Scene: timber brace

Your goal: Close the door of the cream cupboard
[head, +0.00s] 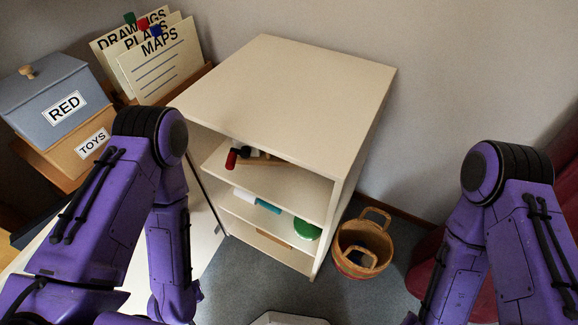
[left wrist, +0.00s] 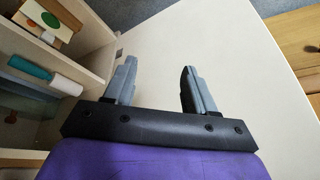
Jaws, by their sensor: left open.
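The cream cupboard (head: 290,95) stands in the middle of the head view, its shelves showing on the front. Its door (head: 203,222) is swung wide open to the left and is partly hidden by my left arm. In the left wrist view, the pale door panel (left wrist: 235,55) fills the middle and right, with the cupboard's shelves (left wrist: 92,65) at the left. My left gripper (left wrist: 158,85) is open and empty, its fingers in front of the door panel. I cannot tell whether they touch it. My right gripper is out of view.
The shelves hold a red-and-black item (head: 234,158), a teal-handled item (head: 262,203) and a green round item (head: 306,231). A wicker basket (head: 362,248) stands on the floor to the cupboard's right. Boxes (head: 62,102) and folders (head: 160,60) stand at the left.

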